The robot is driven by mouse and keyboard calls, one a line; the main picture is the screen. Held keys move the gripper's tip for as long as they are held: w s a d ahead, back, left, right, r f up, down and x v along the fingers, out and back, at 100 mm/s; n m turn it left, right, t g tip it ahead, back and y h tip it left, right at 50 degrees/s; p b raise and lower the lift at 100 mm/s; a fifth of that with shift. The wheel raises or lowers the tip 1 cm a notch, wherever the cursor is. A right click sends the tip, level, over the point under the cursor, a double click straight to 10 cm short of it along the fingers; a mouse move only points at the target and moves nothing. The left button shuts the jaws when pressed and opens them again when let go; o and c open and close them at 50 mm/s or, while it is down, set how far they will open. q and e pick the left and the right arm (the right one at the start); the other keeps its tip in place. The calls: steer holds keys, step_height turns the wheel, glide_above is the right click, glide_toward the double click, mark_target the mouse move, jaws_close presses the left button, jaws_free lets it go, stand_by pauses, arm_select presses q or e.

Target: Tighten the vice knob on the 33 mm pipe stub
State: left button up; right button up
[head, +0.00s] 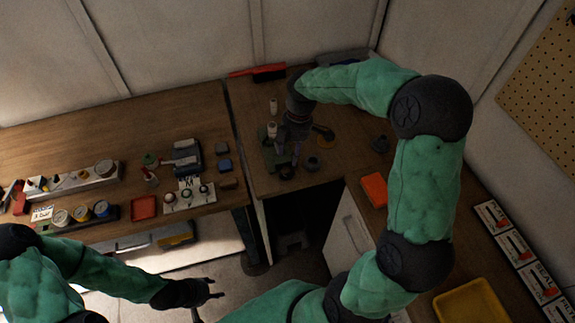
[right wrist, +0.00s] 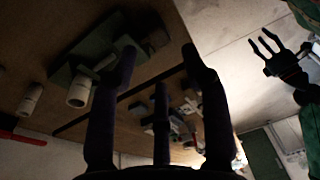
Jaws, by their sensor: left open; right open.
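The green vice (head: 270,158) stands on the corner bench, partly hidden by my right gripper (head: 289,152). A pale pipe stub (head: 272,130) stands at the vice; it also shows in the right wrist view (right wrist: 79,93). A second pale stub (head: 273,105) stands apart behind it. The right wrist view shows the vice's green base (right wrist: 75,72) beyond my open, empty right fingers (right wrist: 160,72). I cannot make out the vice knob clearly, nor whether a finger touches the vice. My left gripper (head: 212,291) is open and empty, low over the floor, away from the benches.
An orange box (head: 374,189) and a yellow tray (head: 471,306) are on the right. The left bench holds a red tray (head: 144,208) and several small parts. A red-handled tool (head: 257,71) lies behind.

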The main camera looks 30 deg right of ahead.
mark_target(286, 168)
steer(key=shift+w+a+r+h, duration=0.2)
steer(key=shift+w+a+h, duration=0.25)
steer(key=shift+a+h, duration=0.4)
step_height(286, 168, down, 11)
steer(key=b, duration=0.2)
steer(key=shift+d+r+b, duration=0.15)
steer(key=shift+b, duration=0.15)
steer(key=shift+c, duration=0.3)
